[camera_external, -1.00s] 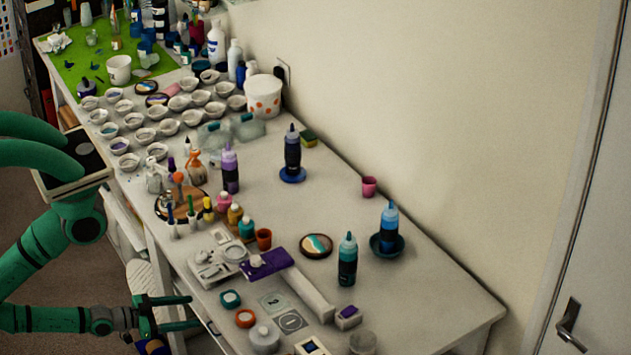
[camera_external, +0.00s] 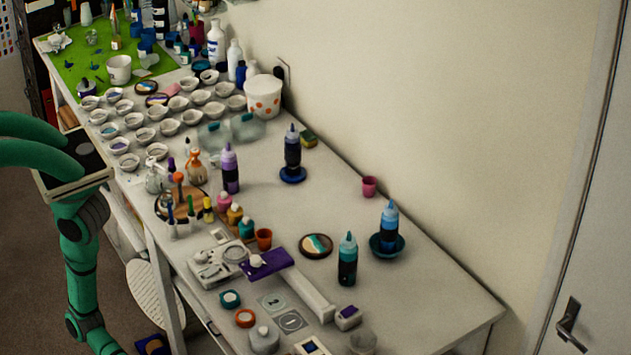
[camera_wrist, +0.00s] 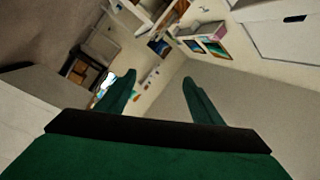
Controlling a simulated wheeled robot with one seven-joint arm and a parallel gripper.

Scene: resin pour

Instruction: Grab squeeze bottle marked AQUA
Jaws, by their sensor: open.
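Several squeeze bottles stand upright on the white table in the external view. One is teal-green with a dark lower part (camera_external: 347,262), standing bare on the table. A light-blue-topped bottle (camera_external: 389,222) stands in a dark teal dish (camera_external: 375,248). A dark navy bottle (camera_external: 292,148) stands on a blue dish, and a purple bottle (camera_external: 230,170) stands left of it. I cannot read AQUA on any label. My gripper (camera_wrist: 158,77) is open and empty in the wrist view, its green fingers apart. It is outside the external view, and no squeeze bottle is identifiable between the fingers.
Near the teal-green bottle are a round painted coaster (camera_external: 316,245), a terracotta cup (camera_external: 264,239) and a long white bar with a purple top (camera_external: 265,263). A pink cup (camera_external: 369,186) stands near the wall. The table's right end is clear.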

